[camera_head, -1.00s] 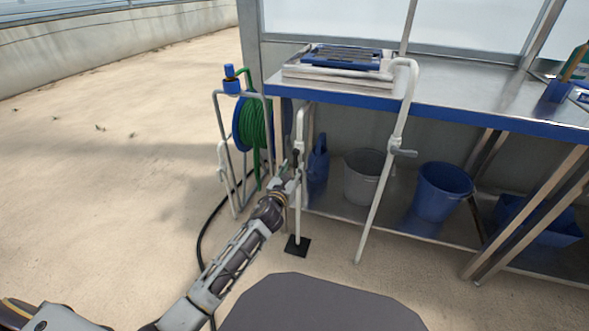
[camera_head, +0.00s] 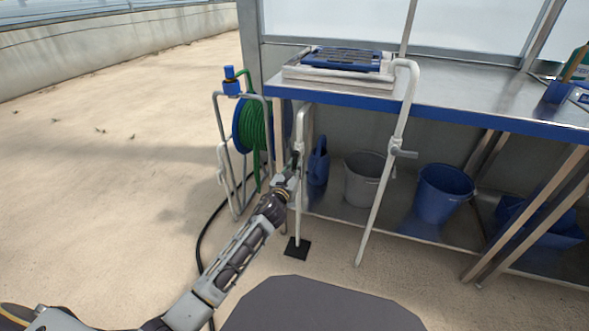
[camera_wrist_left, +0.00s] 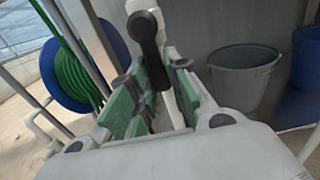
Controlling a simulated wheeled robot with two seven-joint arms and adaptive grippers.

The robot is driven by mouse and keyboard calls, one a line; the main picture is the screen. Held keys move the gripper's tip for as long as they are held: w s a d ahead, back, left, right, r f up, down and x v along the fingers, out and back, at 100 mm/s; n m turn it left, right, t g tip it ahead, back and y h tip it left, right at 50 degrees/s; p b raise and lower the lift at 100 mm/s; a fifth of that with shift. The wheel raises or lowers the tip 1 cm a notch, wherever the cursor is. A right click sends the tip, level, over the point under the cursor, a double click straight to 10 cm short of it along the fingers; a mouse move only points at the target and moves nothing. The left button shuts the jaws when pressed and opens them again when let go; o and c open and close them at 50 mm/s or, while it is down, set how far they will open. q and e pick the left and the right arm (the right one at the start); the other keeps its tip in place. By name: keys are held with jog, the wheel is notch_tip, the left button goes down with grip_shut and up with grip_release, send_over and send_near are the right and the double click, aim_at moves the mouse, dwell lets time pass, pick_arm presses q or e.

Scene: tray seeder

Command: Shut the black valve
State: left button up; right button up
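The black valve's lever (camera_wrist_left: 149,42) stands upright on a thin white standpipe (camera_head: 298,215) with a black foot plate (camera_head: 297,248). In the head view the valve is small and partly hidden by my left gripper (camera_head: 292,175), which is right at it. In the left wrist view my left gripper (camera_wrist_left: 152,75) has its green-padded fingers apart, on either side of the lever's lower part. I see gaps beside the lever, so it does not look clamped. My right gripper is out of view.
A second white standpipe (camera_head: 377,190) with a grey valve (camera_head: 402,153) stands to the right. A green hose reel (camera_head: 254,125) is left of the black valve. A metal bench (camera_head: 450,100) stands behind, with a grey bucket (camera_head: 363,180) and blue bucket (camera_head: 442,193) below.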

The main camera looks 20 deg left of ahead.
pick_arm(q)
grip_shut()
jog(key=shift+d+n, duration=0.2)
jog(key=shift+n, duration=0.2)
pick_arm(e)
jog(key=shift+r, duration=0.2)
pick_arm(q)
jog(key=d+r+n+p, duration=0.4)
jog(key=n+p, duration=0.3)
jog(key=n, duration=0.8)
jog(key=shift+d+r+n, duration=0.2)
jog(key=shift+d+n, duration=0.15)
jog(key=shift+n, duration=0.05)
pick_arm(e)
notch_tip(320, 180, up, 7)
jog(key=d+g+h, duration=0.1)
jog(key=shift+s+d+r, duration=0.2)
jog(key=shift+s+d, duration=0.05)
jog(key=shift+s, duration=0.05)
pick_arm(q)
jog(key=shift+s, duration=0.1)
jog(key=o, duration=0.7)
grip_release()
jog(key=shift+o, duration=0.2)
